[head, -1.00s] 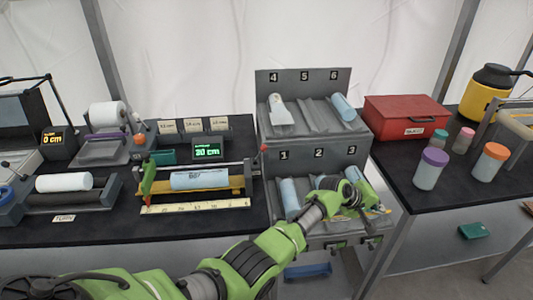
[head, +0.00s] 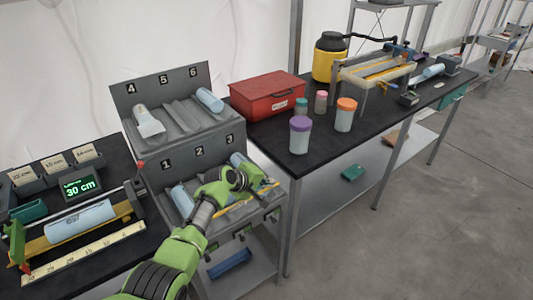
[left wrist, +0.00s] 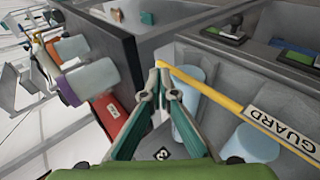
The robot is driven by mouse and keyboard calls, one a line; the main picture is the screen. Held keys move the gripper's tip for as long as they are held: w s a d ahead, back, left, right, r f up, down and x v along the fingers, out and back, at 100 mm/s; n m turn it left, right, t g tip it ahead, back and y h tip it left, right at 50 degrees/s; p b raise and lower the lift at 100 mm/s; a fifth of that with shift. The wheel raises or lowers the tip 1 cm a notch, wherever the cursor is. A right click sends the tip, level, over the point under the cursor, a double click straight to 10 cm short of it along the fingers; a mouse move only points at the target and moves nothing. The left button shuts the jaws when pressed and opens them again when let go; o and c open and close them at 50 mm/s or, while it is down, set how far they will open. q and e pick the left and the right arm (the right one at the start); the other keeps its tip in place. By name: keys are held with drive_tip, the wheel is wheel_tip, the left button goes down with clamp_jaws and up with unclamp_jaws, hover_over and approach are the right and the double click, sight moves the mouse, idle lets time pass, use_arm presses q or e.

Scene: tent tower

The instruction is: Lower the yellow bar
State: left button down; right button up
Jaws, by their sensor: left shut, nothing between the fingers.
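The yellow bar (left wrist: 228,103) with its GUARD label (left wrist: 287,128) runs along the front of the lower rack tier in the left wrist view. In the head view part of the yellow bar (head: 263,192) shows below slots 2 and 3. My left gripper (left wrist: 161,72) is shut and empty, its tips close to one end of the bar; contact cannot be told. In the head view my left gripper (head: 245,179) hangs over the lower tier near slot 3, hiding part of it. My right gripper is not in view.
The grey rack (head: 192,158) holds light-blue rolls on both tiers. A red box (head: 268,95) and jars with purple (head: 300,134) and orange lids (head: 345,115) stand on the right table. A 30 cm display (head: 80,186) is at left. Open floor lies at right.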

use_arm(q)
wheel_tip(320, 180, up, 12)
drive_tip(key=s+d, duration=0.1)
drive_tip(key=s, duration=0.1)
drive_tip(key=s+a+f+m+g+y, duration=0.1)
drive_tip(key=s+a+f+m, duration=0.1)
drive_tip(key=s+a+f, duration=0.6)
drive_tip(key=s+a+f+m+g+y, duration=0.1)
drive_tip(key=s+a+f+m+y, duration=0.15)
drive_tip(key=s+f, duration=0.65)
drive_tip(key=s+a+r+m+g+y, duration=0.1)
drive_tip(key=s+a+m, duration=0.35)
drive_tip(key=s, duration=1.05)
drive_tip(key=s+a+r+m+g+y, duration=0.15)
drive_tip(key=s+a, duration=0.55)
drive_tip(key=s, duration=0.8)
wheel_tip(320, 180, down, 26)
drive_tip(key=s+g, duration=0.1)
drive_tip(key=s, duration=0.1)
drive_tip(key=s+a+f+g, duration=0.1)
drive_tip(key=s+a+f, duration=0.1)
drive_tip(key=s+f, duration=1.5)
drive_tip(key=shift+a+f+y+b, duration=0.25)
drive_tip(key=shift+a+y+b, duration=0.1)
drive_tip(key=shift+b, duration=0.1)
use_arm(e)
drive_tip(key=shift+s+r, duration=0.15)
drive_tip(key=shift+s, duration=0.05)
